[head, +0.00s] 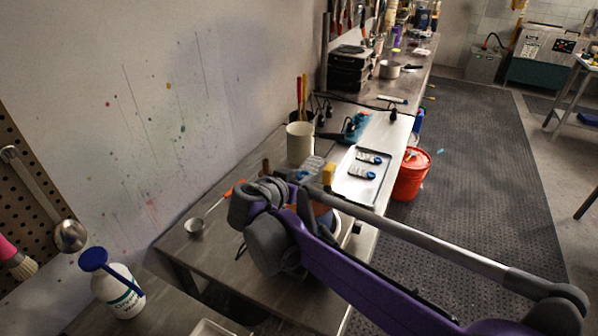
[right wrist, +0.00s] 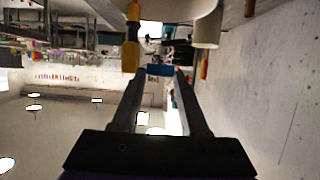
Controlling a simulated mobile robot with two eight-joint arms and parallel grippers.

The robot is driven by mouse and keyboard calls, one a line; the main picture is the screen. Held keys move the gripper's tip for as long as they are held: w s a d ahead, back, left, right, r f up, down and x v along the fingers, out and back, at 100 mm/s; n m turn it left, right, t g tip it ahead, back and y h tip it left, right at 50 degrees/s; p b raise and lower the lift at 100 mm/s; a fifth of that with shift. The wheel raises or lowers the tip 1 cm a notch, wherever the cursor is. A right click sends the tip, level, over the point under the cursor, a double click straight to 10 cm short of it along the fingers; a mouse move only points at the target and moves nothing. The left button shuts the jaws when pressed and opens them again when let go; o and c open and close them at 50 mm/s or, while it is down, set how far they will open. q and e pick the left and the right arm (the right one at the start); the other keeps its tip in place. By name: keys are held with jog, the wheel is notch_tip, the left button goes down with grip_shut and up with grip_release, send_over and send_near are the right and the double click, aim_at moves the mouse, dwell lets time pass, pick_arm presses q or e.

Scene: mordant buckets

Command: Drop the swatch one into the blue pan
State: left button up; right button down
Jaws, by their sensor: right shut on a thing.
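My right gripper (right wrist: 160,76) is shut on a small blue piece, which I take to be the swatch (right wrist: 158,70), held between its fingertips in the right wrist view. In the head view this gripper (head: 299,178) is over the near table, mostly behind my wrist, and a bit of blue shows at its tips. A blue pan-like tray (head: 355,127) stands farther back on the bench, with dark items around it; whether it is the task's pan I cannot tell. My left gripper is not in view.
A round, white-rimmed container (head: 346,226) is partly behind my arm.

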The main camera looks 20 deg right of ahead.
jog(key=shift+s, duration=0.1)
jog(key=shift+w, duration=0.25)
jog(key=c, duration=0.7)
grip_release()
jog(key=shift+w, duration=0.15)
jog(key=o, duration=0.4)
jog(key=shift+c, duration=0.2)
jog(key=shift+s, duration=0.2)
jog(key=v, duration=1)
jog(key=shift+s+a+r, duration=0.15)
jog(key=shift+s+a, duration=0.1)
